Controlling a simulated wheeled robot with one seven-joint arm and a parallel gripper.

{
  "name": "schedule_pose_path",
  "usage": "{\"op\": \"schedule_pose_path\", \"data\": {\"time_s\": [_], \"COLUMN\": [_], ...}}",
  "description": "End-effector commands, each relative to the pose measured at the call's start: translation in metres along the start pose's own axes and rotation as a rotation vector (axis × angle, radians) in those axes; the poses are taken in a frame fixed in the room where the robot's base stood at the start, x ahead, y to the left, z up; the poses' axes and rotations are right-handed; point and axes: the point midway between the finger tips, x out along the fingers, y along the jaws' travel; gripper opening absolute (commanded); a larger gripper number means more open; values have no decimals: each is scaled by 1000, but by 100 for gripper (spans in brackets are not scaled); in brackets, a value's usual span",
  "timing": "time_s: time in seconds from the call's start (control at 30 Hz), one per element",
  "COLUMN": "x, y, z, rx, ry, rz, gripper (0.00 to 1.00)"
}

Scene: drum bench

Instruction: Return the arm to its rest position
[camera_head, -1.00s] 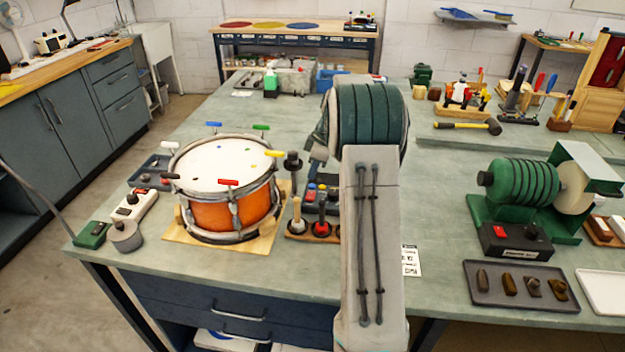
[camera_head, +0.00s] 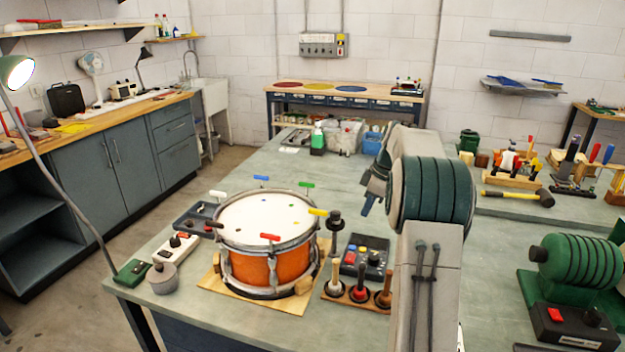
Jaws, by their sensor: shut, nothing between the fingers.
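My arm (camera_head: 428,290) rises from the bottom edge at right of centre, up to a thick ribbed dark green joint. Beyond the joint it bends away, and its far part is mostly hidden. My gripper (camera_head: 368,205) shows only in part, left of the joint, pointing down. It is shut and empty, above the bench and apart from the drum. The orange drum (camera_head: 247,268) with a white head stands upright on a wooden board (camera_head: 212,283), left of my arm. Coloured T-handled keys stand around its rim.
A black box with coloured buttons (camera_head: 366,256) and a rack of plungers (camera_head: 352,301) stand close left of my arm. A green ribbed machine (camera_head: 580,262) stands to the right. The bench top (camera_head: 505,235) is bare between my arm and that machine.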

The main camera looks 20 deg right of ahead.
Motion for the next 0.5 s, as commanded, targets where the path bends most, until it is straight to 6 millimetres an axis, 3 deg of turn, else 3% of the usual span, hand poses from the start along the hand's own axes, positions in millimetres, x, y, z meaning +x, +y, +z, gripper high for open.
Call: {"op": "schedule_pose_path", "data": {"time_s": [0.13,0.23,0.37,0.5], "x": [-2,-8,-20,-31], "y": [-4,-20,-61,-115], "z": [-3,-13,-32,-48], "rx": [7,45,140,267], "ry": [-3,-14,-40,-66], "rz": [1,7,24,54], "gripper": [0,0,0,0]}}
